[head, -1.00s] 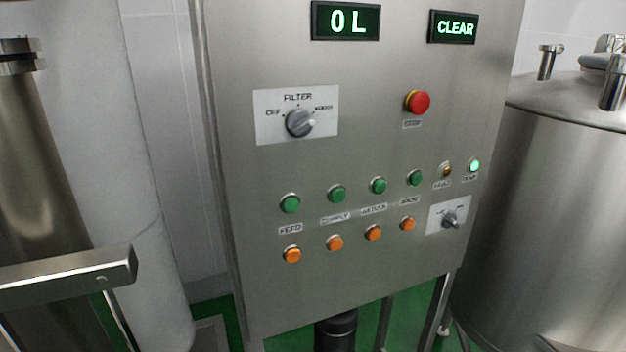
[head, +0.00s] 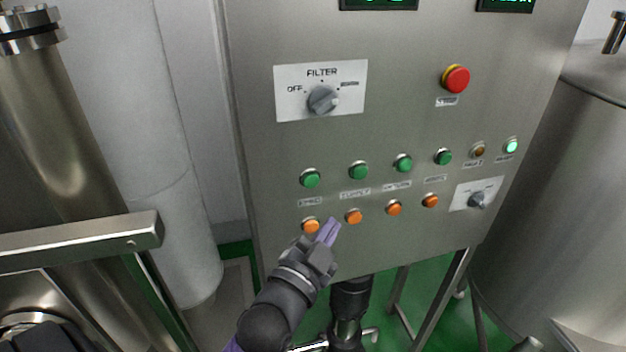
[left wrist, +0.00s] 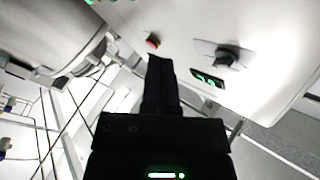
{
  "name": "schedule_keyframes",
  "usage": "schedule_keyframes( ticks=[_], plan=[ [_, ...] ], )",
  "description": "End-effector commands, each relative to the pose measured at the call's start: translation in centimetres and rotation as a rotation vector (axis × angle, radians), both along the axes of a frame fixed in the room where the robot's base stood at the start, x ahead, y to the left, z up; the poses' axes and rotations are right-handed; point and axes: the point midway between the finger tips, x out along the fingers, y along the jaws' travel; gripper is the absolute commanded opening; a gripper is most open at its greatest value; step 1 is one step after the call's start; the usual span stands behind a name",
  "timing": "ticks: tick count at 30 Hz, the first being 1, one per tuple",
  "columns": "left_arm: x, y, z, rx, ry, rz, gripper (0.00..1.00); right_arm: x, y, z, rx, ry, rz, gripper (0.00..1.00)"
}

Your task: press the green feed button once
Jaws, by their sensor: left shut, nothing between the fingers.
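The green feed button (head: 310,178) is the leftmost of the green row on the steel control panel (head: 270,200). Its label sits just below it. My left gripper (head: 329,231) is shut and empty in front of the panel, below and slightly right of the feed button, beside the leftmost orange button (head: 311,226). Whether its tips touch the panel I cannot tell. In the left wrist view my left gripper (left wrist: 160,70) shows dark and shut, with the panel's red button (left wrist: 153,41) and filter knob (left wrist: 229,56) beyond. My right gripper is not in view.
Other green buttons (head: 358,170) and orange buttons (head: 354,216) stand close to the right. A red stop button (head: 456,79) and the filter knob (head: 323,99) are higher. A steel tank (head: 560,200) stands right; a metal bar (head: 80,238) juts in at left.

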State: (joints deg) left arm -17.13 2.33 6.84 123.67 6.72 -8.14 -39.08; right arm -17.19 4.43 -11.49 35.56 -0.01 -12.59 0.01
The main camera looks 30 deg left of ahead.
Motion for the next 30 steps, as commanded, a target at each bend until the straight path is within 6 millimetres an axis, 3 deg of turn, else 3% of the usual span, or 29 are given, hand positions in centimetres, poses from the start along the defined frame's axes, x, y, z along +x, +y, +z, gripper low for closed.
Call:
schedule_keyframes(
  ticks=[12, 18, 30],
  plan=[
    [3.7, 4.3, -0.3, 0.003, -0.001, 0.0, 0.0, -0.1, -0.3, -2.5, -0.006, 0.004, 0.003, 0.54],
    [5.1, 5.9, -0.1, 0.001, 0.001, -0.001, 0.0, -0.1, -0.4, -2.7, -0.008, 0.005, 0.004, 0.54],
    [5.6, 6.5, 0.0, 0.0, 0.001, 0.001, 0.0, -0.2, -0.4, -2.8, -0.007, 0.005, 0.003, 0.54]
  ],
)
